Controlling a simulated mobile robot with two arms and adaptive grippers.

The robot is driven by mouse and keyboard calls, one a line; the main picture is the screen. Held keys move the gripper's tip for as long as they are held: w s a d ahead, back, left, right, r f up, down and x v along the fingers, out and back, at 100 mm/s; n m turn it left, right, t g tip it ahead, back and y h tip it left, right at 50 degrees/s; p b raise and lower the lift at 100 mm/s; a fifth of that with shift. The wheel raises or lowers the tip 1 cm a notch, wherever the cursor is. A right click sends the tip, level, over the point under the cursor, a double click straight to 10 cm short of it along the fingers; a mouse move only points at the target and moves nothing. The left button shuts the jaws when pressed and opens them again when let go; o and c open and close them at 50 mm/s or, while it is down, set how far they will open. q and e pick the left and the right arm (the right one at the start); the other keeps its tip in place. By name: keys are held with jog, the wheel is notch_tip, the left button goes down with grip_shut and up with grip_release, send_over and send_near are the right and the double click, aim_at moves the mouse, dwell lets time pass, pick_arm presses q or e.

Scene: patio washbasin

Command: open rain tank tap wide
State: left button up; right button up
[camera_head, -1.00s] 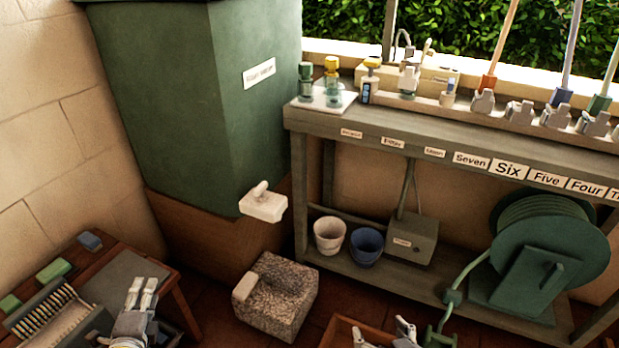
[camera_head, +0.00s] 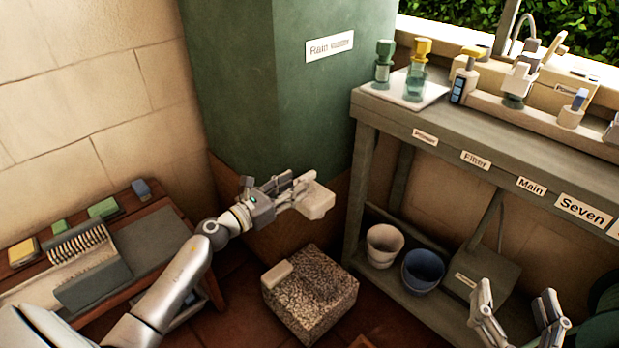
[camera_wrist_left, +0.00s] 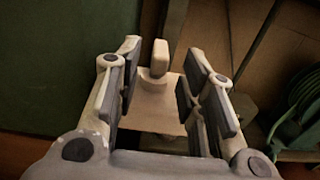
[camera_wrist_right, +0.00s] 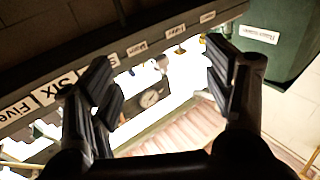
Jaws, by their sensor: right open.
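The green rain tank (camera_head: 275,90) stands against the wall with a white label reading "Rain" and a blurred second word. Its pale tap block (camera_head: 316,203) juts out low in front of it. My left gripper (camera_head: 300,188) is at the tap, its fingers reaching over the block in the head view. In the left wrist view the tap's upright lever (camera_wrist_left: 159,58) shows between and just beyond the open fingers, apart from both pads. My right gripper (camera_head: 519,315) is open and empty at the lower right, in front of the bench.
A speckled stone block (camera_head: 312,297) stands on the floor below the tap. A white pot (camera_head: 384,245) and a blue pot (camera_head: 423,270) sit on the lower shelf of the labelled bench (camera_head: 450,135). A wooden side table (camera_head: 160,240) with brushes is at left.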

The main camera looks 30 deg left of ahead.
aim_at(307, 175)
pick_arm(q)
jog(key=x, duration=0.4)
jog(key=shift+w, duration=0.1)
jog(key=shift+w+d, duration=0.3)
jog(key=shift+w, duration=0.35)
pick_arm(e)
notch_tip(307, 175, up, 2)
jog(key=shift+a+r+t, duration=0.1)
jog(key=shift+t, duration=0.6)
pick_arm(q)
grip_shut()
